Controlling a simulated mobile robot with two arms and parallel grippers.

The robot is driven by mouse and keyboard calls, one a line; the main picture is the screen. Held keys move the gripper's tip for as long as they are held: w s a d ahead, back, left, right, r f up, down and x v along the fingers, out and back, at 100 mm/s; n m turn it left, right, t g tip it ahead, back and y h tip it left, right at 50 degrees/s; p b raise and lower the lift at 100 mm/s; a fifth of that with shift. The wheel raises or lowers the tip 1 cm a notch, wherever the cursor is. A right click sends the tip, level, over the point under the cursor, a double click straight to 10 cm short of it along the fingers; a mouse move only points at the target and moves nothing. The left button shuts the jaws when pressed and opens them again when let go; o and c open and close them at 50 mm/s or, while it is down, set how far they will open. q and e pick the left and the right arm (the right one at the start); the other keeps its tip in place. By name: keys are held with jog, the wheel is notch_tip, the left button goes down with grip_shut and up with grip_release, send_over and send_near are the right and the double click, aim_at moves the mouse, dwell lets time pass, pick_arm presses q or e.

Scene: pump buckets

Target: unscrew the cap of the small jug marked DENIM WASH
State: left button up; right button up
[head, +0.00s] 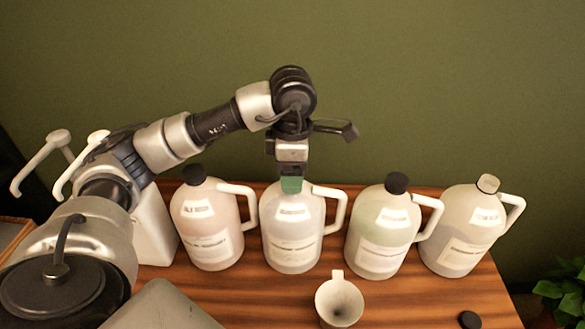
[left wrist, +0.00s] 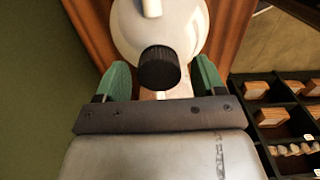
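Several small translucent jugs with handles stand in a row on the wooden table. The second jug from the left (head: 292,232) is under my left gripper (head: 291,186); its label is too small to read surely as DENIM WASH. In the left wrist view, its black ribbed cap (left wrist: 160,68) lies between the green fingertips of my left gripper (left wrist: 160,82), with a gap on each side. The gripper is open, pointing down at the cap. In the head view the fingers hide this cap. My right gripper is not in view.
Black-capped jugs stand on the left (head: 208,228) and right (head: 382,235). The far-right jug (head: 462,235) shows a pale, uncapped neck; a loose black cap (head: 470,320) lies in front. A white funnel (head: 339,303) stands at the front. White pumps (head: 42,155) rise at the left.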

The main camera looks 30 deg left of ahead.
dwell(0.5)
pick_arm(q)
jog(key=m+b, duration=0.1)
jog(key=m, duration=0.1)
jog(key=shift+f+m+b, duration=0.15)
jog(key=shift+m+b, duration=0.25)
jog(key=m+b, duration=0.2)
jog(key=m, duration=0.3)
jog(key=m+b, duration=0.2)
jog(key=m, duration=0.2)
jog(key=shift+b, duration=0.3)
jog(key=m, duration=0.3)
jog(key=c, duration=1)
